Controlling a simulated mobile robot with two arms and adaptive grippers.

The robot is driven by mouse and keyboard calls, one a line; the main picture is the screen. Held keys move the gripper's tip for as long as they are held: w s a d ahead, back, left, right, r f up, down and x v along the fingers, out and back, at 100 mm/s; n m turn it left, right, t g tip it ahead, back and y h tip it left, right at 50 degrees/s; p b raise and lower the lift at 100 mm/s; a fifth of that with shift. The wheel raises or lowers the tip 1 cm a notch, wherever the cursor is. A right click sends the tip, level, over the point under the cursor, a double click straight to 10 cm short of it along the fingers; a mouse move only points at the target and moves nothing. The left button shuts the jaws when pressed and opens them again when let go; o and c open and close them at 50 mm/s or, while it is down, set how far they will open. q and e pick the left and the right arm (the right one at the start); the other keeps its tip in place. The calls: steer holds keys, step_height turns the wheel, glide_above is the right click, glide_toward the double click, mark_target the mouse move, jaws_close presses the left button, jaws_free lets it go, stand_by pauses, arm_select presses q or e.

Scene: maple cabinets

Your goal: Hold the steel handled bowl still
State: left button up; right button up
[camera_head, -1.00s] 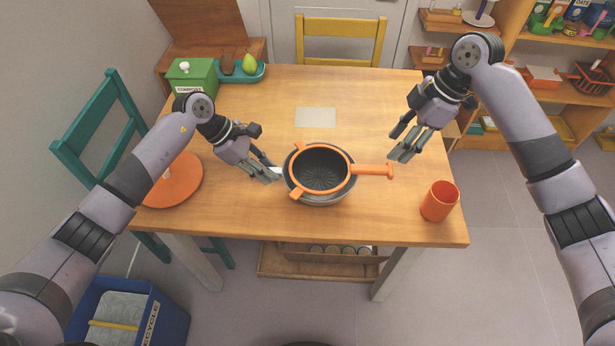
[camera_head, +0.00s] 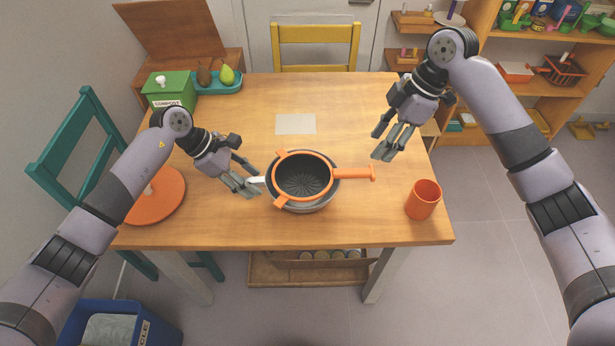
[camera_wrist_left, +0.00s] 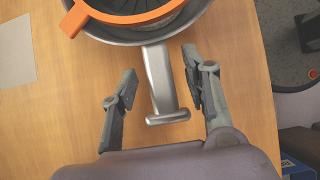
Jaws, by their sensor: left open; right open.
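The steel bowl (camera_head: 318,207) stands on the wooden table with an orange-rimmed dark strainer (camera_head: 303,176) set in its top. The strainer's orange handle points right. The bowl's steel handle (camera_wrist_left: 160,80) points left, toward my left gripper (camera_head: 250,186). In the left wrist view, my left gripper (camera_wrist_left: 160,70) is open, with one finger on each side of the steel handle and gaps visible between. My right gripper (camera_head: 382,145) is open and empty, above the table's right side, up and right of the strainer's handle.
An orange cup (camera_head: 423,200) stands near the table's right front corner. An orange disc (camera_head: 155,197) with a knob lies at left. A green compost box (camera_head: 168,90) and a teal tray (camera_head: 222,86) with pears are at the back left. A pale sheet (camera_head: 296,124) lies behind the bowl.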

arm_select(q)
steer(key=v, duration=1.2)
steer(key=shift+s, duration=0.1)
